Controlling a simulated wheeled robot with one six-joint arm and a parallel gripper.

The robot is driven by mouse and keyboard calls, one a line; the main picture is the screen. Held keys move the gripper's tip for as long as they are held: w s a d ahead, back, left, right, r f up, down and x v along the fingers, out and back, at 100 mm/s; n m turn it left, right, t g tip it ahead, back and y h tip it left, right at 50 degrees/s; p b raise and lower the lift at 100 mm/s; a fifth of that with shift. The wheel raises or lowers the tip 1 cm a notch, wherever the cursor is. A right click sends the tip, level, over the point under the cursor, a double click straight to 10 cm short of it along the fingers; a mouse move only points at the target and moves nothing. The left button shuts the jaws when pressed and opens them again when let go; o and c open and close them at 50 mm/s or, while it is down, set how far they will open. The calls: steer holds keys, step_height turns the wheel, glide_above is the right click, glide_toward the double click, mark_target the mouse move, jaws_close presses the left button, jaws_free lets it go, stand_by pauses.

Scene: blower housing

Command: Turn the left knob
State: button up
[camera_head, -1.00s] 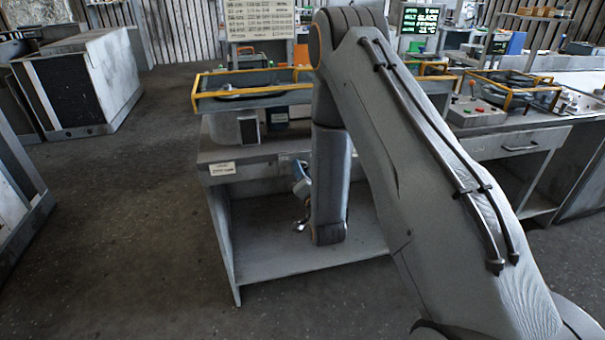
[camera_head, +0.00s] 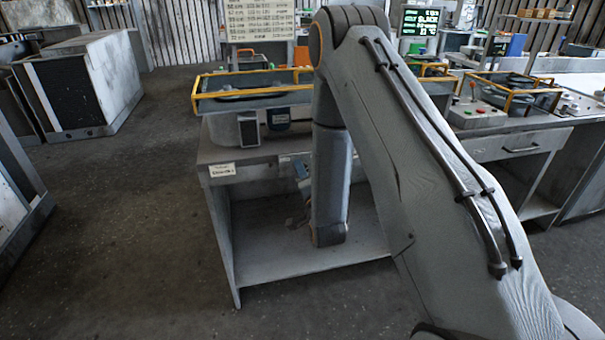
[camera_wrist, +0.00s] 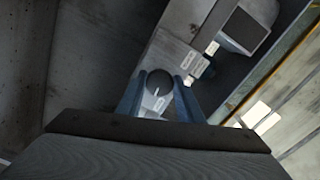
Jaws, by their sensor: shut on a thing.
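In the wrist view a dark round knob (camera_wrist: 158,82) with a white pointer line sits between the two blue fingers of my gripper (camera_wrist: 157,92). The fingers are shut on it, one on each side. The pointer line runs slightly tilted in the picture. In the head view the knob is hidden behind my arm, and only a little of my wrist shows beside the arm, in front of the workbench (camera_head: 219,185).
A yellow-railed tray (camera_head: 200,102) sits on the bench top. The bench has an open lower shelf (camera_head: 262,265).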

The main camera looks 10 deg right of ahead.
steer(key=shift+d, duration=0.1)
steer(key=o, duration=1.1)
steer(key=shift+c, duration=0.2)
steer(key=s+b, duration=0.1)
steer(key=s, duration=0.7)
